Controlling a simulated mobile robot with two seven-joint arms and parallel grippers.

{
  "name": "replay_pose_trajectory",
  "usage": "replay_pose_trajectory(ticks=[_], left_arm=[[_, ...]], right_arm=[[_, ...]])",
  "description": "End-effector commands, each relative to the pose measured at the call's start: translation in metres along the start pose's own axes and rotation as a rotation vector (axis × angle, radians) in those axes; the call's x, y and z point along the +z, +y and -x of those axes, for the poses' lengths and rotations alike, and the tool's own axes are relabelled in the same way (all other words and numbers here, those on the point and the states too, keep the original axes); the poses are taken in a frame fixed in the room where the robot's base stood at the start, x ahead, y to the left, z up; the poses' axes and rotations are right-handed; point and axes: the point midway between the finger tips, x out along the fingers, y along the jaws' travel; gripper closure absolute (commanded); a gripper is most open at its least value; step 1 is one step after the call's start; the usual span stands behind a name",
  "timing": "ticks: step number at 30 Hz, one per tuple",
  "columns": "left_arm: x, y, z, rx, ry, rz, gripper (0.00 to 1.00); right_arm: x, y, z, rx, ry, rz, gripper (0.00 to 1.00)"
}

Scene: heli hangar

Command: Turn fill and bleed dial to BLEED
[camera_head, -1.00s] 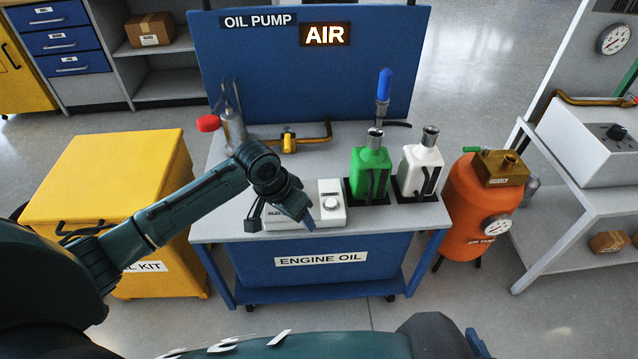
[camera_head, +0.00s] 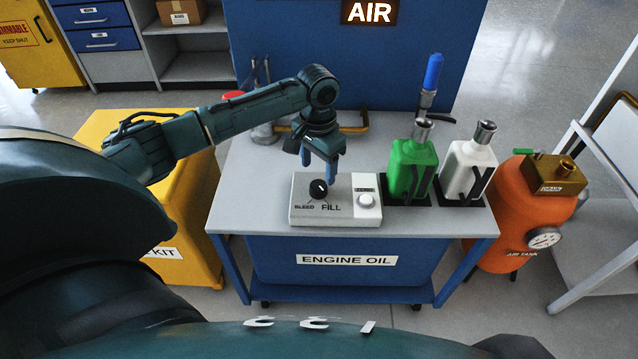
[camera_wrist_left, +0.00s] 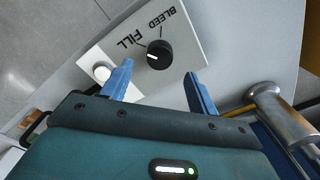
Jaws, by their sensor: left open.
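The fill and bleed dial (camera_head: 318,189) is a round black knob with a white mark. It sits on a light grey box (camera_head: 293,213) on the engine oil cart, with BLEED printed at front left and FILL at front right. The wrist view shows the dial (camera_wrist_left: 159,54) with its white mark toward the FILL side. My left gripper (camera_head: 319,170) is open, with blue fingers pointing down just above and behind the dial. In the wrist view the dial lies beyond the fingertips (camera_wrist_left: 160,72), between them sideways; contact is not visible. My right gripper is not in view.
A white round knob (camera_head: 366,200) is beside the dial on the right. Green (camera_head: 411,165) and white (camera_head: 468,166) bottles stand further right. The cart's front left top is clear.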

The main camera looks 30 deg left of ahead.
Motion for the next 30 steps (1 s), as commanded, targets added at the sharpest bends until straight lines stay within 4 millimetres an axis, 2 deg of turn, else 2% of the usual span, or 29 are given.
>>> replay_pose_trajectory(ticks=[1, 3, 9, 21, 30], left_arm=[[0.001, 0.000, -0.013, 0.001, -0.004, 0.000, 0.40], [0.001, 0.000, -0.026, 0.000, -0.003, 0.000, 0.40], [0.000, 0.000, -0.048, 0.000, 0.001, 0.000, 0.40], [0.000, 0.000, -0.053, 0.000, 0.001, -0.001, 0.41], [0.000, 0.000, -0.053, 0.000, 0.001, -0.001, 0.66]], right_arm=[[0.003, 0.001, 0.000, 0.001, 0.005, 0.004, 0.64], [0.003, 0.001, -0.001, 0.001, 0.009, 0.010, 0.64], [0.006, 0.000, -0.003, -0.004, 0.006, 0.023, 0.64], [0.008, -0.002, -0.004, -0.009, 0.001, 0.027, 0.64], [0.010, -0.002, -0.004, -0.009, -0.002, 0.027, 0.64]])
